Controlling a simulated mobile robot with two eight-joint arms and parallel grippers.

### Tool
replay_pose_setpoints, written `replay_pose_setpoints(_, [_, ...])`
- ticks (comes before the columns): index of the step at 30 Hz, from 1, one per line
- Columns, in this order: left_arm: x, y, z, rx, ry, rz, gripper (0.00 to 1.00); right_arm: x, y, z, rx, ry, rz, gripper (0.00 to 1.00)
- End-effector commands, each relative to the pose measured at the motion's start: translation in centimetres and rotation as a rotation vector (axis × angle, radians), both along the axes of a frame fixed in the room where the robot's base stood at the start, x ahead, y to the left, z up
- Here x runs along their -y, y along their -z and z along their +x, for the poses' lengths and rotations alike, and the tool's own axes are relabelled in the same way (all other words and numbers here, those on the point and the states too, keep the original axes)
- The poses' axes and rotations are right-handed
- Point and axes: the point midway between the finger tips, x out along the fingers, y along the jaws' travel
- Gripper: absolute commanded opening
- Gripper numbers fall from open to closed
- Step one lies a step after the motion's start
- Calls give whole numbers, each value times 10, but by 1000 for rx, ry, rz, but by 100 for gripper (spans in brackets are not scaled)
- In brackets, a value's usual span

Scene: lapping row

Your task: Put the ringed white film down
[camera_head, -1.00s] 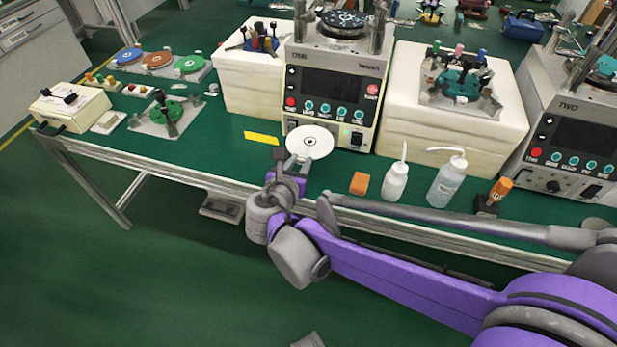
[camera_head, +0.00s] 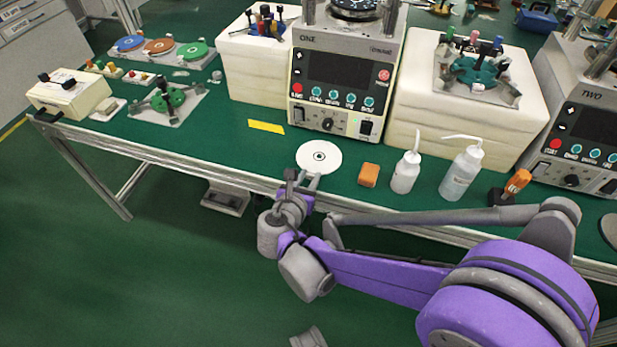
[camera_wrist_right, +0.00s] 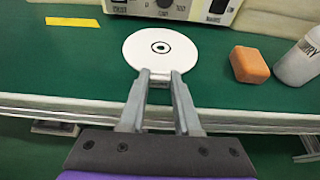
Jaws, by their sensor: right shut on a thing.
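The ringed white film (camera_head: 319,157) is a flat white disc with a black ring around its centre. It lies level over the green bench near the front edge, in front of machine ONE. My right gripper (camera_head: 308,181) holds it by its near rim. In the right wrist view the film (camera_wrist_right: 161,48) shows whole, with the fingertips of the right gripper (camera_wrist_right: 160,76) closed on its near edge. I cannot tell whether the film touches the bench. My left gripper is not in view.
Machine ONE (camera_head: 345,80) stands behind the film. A yellow strip (camera_head: 266,127) lies to the left. An orange block (camera_head: 369,174) and two white bottles (camera_head: 406,172), (camera_head: 463,173) stand to the right. The green bench top (camera_head: 255,155) is bare left of the film.

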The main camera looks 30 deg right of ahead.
Motion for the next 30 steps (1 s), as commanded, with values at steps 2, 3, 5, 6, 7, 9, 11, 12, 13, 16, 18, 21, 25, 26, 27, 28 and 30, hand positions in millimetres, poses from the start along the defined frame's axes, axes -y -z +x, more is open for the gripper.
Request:
replay_pose_setpoints(2, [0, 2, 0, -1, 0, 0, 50, 0, 2, 0, 0, 0, 0, 0])
replay_pose_setpoints(3, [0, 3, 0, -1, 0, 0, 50, 0, 3, 0, 0, 0, 0, 0])
replay_pose_setpoints(5, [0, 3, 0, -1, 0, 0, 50, 0, 3, 0, 0, 0, 0, 37])
replay_pose_setpoints(6, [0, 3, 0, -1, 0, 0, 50, 0, 3, 0, 0, 0, 0, 44])
replay_pose_setpoints(7, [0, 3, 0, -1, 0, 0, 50, 0, 3, 0, 0, 0, 0, 49])
replay_pose_setpoints(9, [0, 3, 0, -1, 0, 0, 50, 0, 3, 0, 0, 0, 0, 61])
replay_pose_setpoints(11, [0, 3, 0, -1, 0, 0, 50, 0, 3, 0, 0, 0, 0, 61])
replay_pose_setpoints(12, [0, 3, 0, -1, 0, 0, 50, 0, 3, 0, 0, 0, 0, 61])
replay_pose_setpoints(13, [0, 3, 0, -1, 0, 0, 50, 0, 3, 0, 0, 0, 0, 61])
replay_pose_setpoints(16, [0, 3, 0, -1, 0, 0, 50, 0, 3, 0, 0, 0, 0, 61])
replay_pose_setpoints(18, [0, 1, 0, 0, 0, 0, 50, 0, 1, 0, 0, 0, 0, 61])
replay_pose_setpoints(21, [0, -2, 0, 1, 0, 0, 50, -4, -3, -3, 1, -2, 0, 61])
replay_pose_setpoints(25, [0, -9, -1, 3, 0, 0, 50, -19, -12, -15, 0, -4, 0, 61])
replay_pose_setpoints(26, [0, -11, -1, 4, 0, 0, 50, -24, -15, -19, 0, -6, 2, 61])
replay_pose_setpoints(27, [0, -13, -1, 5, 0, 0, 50, -30, -18, -25, 0, -6, 2, 61])
replay_pose_setpoints(28, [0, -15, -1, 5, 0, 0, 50, -35, -21, -29, 1, -7, 2, 61])
replay_pose_setpoints(30, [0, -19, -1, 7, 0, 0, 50, -47, -27, -38, 0, -6, 2, 61])
